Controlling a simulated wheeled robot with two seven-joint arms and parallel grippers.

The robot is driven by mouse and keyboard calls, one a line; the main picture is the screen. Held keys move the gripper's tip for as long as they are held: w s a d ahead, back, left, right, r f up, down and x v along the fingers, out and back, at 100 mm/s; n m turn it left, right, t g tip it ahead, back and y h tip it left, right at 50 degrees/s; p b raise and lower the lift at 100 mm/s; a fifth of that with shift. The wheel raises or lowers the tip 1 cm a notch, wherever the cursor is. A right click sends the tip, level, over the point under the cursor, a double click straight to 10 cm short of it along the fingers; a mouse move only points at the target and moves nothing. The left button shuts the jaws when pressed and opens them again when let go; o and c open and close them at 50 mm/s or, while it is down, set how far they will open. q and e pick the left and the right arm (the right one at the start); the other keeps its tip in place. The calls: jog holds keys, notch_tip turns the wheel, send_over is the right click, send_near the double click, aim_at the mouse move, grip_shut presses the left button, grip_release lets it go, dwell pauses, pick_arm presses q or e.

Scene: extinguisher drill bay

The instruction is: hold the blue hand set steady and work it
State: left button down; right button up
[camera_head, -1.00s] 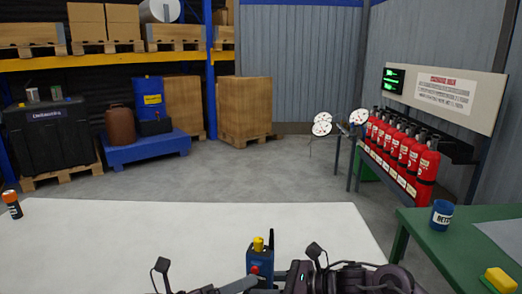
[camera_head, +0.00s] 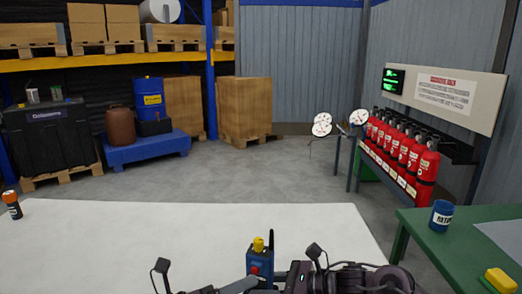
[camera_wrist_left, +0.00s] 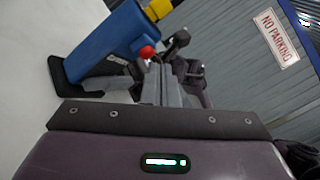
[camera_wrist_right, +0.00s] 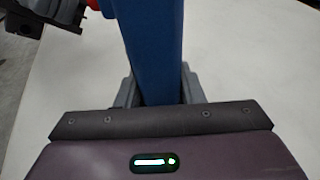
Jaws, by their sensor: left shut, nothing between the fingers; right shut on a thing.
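The blue hand set (camera_head: 259,262) stands upright at the bottom middle of the head view. It has a yellow knob (camera_head: 258,244) on top, a red button (camera_head: 254,270) and a black antenna. My right gripper (camera_wrist_right: 160,88) is shut on its blue body (camera_wrist_right: 152,45), one finger on each side. My left gripper (camera_wrist_left: 170,80) is shut and empty, its fingertips close beside the red button (camera_wrist_left: 147,52). I cannot tell whether they touch it. In the head view the left gripper (camera_head: 240,286) is partly cut off by the lower edge.
The white table top (camera_head: 150,240) in front is mostly clear. An orange and black canister (camera_head: 13,205) stands at its left edge. A green table (camera_head: 430,235) at right bears a blue mug (camera_head: 443,214) and a yellow block (camera_head: 500,281). Red extinguishers (camera_head: 428,172) stand in a row behind.

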pick_arm(q)
jog(key=shift+w, duration=0.15)
jog(key=shift+w+d, duration=0.15)
jog(key=shift+w, duration=0.1)
dwell(0.6)
jog(key=shift+s, duration=0.4)
jog(key=s+a, duration=0.2)
jog(key=s, duration=0.3)
jog(key=shift+s, duration=0.4)
